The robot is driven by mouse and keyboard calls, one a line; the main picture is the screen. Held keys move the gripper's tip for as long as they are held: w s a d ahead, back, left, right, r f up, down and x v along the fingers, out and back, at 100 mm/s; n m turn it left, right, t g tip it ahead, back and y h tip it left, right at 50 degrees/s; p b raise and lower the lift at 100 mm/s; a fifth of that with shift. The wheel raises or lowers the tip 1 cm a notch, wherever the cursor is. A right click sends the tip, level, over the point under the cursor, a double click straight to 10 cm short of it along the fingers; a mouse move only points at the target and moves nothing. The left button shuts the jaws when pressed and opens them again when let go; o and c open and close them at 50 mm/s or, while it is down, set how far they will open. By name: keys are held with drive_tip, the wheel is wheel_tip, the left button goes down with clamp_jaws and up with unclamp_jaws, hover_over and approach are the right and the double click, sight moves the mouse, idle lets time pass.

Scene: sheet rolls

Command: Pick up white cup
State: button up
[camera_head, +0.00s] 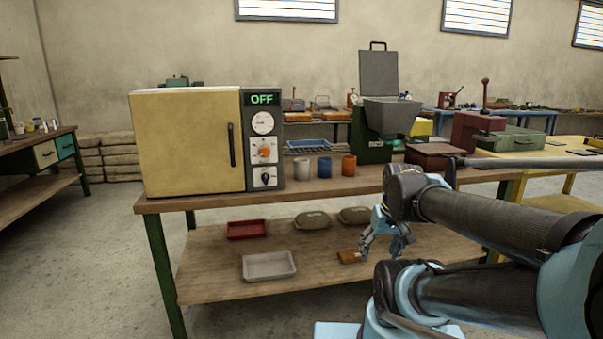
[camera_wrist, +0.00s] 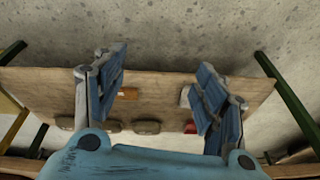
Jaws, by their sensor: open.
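The white cup (camera_head: 301,169) stands upright on the table top, just right of the oven, in the head view. A blue cup (camera_head: 324,168) and an orange-brown cup (camera_head: 348,166) stand in a row to its right. My gripper (camera_head: 382,244) is open and empty. In the picture it is below and to the right of the cups, in front of the lower shelf. In the wrist view my gripper's fingers (camera_wrist: 162,62) are spread apart with nothing between them. I cannot make out the white cup in the wrist view.
A yellow oven (camera_head: 190,140) marked OFF stands left of the cups; a green machine with a grey hopper (camera_head: 390,115) stands to their right. The lower shelf (camera_head: 215,272) holds a grey tray (camera_head: 269,266), a red tray (camera_head: 246,229), two bags and a small brown item (camera_head: 349,257).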

drive_tip(key=w+a+r+n+t+y, duration=0.25)
drive_tip(key=w+a+r, duration=0.2)
drive_tip(key=w, duration=0.55)
drive_tip(key=w+a+r+n+t+y, duration=0.2)
drive_tip(key=w+a+r+y, duration=0.15)
drive_tip(key=w+a, duration=0.45)
drive_tip(key=n+t+y, duration=0.2)
drive_tip(key=t, duration=0.2)
approach(306, 165)
drive_tip(key=x, duration=0.8)
drive_tip(key=shift+w, duration=0.15)
drive_tip(key=shift+x, duration=2.7)
drive_tip(key=c, duration=0.9)
